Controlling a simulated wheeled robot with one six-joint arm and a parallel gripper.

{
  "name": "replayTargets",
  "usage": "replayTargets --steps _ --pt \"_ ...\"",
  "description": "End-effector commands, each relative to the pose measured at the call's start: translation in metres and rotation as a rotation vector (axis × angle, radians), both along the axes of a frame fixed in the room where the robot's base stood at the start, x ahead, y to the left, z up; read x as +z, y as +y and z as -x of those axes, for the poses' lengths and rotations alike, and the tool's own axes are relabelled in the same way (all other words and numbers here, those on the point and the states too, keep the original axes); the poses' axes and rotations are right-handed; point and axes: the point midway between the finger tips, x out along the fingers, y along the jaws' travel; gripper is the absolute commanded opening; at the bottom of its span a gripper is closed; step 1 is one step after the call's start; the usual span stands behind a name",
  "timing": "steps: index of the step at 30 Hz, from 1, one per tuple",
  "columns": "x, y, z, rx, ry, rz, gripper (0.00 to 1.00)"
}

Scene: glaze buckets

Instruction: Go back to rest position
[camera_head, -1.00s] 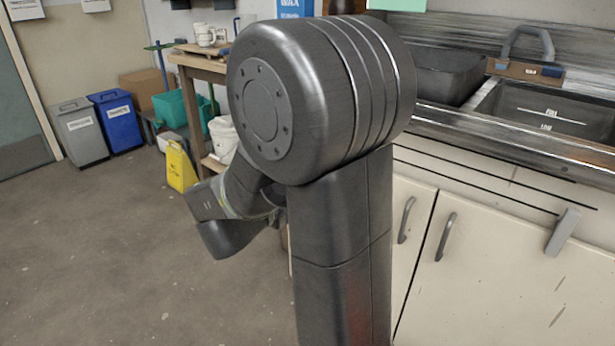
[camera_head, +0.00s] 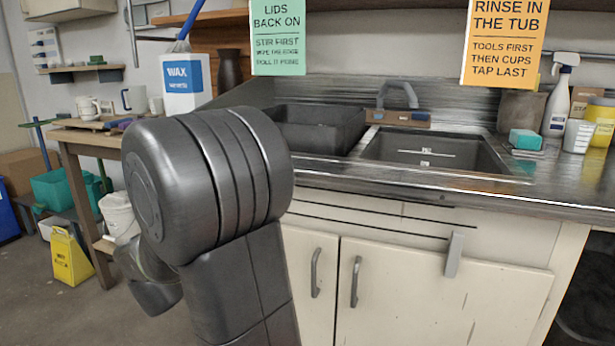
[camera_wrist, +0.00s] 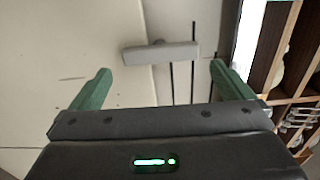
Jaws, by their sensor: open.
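My gripper (camera_wrist: 160,88) shows in the wrist view with its two green fingers spread wide apart. It is open, and nothing is between the fingers. A grey bar-like handle (camera_wrist: 160,53) on a pale cabinet front lies beyond the fingertips, apart from them as far as I can tell. In the head view my dark arm is folded at the left of the sink cabinet, and my gripper is hidden behind it.
The counter holds a dark tub (camera_head: 312,128), a sink (camera_head: 430,152), a spray bottle (camera_head: 558,95) and a teal sponge (camera_head: 525,140). Cabinet doors (camera_head: 400,290) stand below. A wooden table (camera_head: 85,138) with mugs and a yellow floor sign (camera_head: 70,258) are at left.

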Motion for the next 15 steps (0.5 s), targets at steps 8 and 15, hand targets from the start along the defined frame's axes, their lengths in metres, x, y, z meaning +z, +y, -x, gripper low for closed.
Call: replayTargets --steps 8,15 --pt "-0.001 -0.013 -0.036 -0.002 0.000 0.000 1.00" --pt "0.000 -0.017 -0.046 0.001 -0.001 0.001 1.00"
